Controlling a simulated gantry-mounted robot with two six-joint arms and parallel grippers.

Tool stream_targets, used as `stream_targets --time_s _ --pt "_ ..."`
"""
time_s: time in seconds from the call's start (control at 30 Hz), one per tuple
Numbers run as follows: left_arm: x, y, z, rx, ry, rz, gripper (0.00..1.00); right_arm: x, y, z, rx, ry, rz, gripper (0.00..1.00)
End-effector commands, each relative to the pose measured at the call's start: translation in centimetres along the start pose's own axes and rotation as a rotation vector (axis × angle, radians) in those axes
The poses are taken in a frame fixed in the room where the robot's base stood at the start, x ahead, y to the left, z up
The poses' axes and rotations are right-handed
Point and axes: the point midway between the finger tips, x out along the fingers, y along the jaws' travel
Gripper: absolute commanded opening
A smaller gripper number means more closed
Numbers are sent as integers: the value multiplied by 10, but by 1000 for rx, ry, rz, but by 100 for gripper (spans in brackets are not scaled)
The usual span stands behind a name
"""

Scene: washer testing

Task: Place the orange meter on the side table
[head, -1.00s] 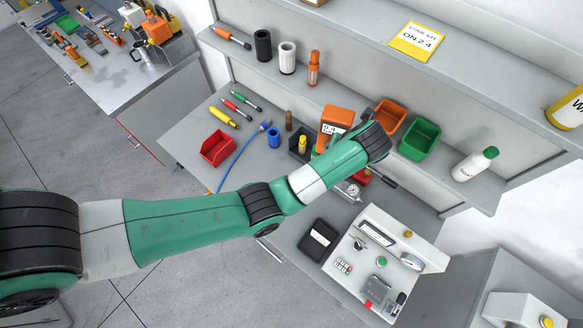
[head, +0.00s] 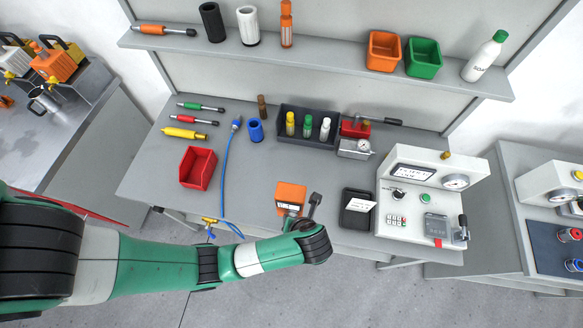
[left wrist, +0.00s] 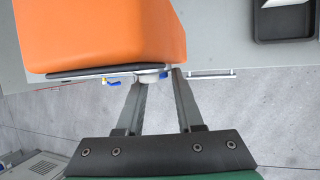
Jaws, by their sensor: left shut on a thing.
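The orange meter (head: 290,195) is at the front part of the workbench in the head view, with a dark label strip on it. It fills the upper left of the left wrist view (left wrist: 100,35). My left gripper (left wrist: 156,75) is shut on the meter at a small light part between its fingertips. In the head view my left gripper (head: 303,215) is partly hidden by my own arm. The meter appears raised above the bench. A grey side table (head: 90,130) stands at the left. My right gripper is not in view.
The workbench (head: 235,175) holds a red bin (head: 198,167), a blue hose (head: 222,180), a black tray (head: 357,222) and a white test console (head: 415,240). A shelf (head: 330,68) runs above its back. Another bench (head: 500,215) stands at the right.

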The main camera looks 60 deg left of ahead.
Motion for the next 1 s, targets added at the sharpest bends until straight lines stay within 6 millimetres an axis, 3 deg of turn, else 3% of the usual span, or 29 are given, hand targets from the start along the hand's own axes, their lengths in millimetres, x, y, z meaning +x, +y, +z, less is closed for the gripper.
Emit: stream_targets --time_s 0.17,0.27,0.57,0.7,0.83,1.0 --pt "2 1 2 0 -2 0 0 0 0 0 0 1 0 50" --pt "14 11 7 -2 -1 4 0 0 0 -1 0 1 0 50" --pt "80 58 35 -6 1 5 0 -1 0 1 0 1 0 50" --pt "117 65 35 -1 0 4 0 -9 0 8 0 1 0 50" --pt "135 69 37 0 -3 1 0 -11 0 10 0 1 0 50" --pt "138 70 38 2 -4 0 0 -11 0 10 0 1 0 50"
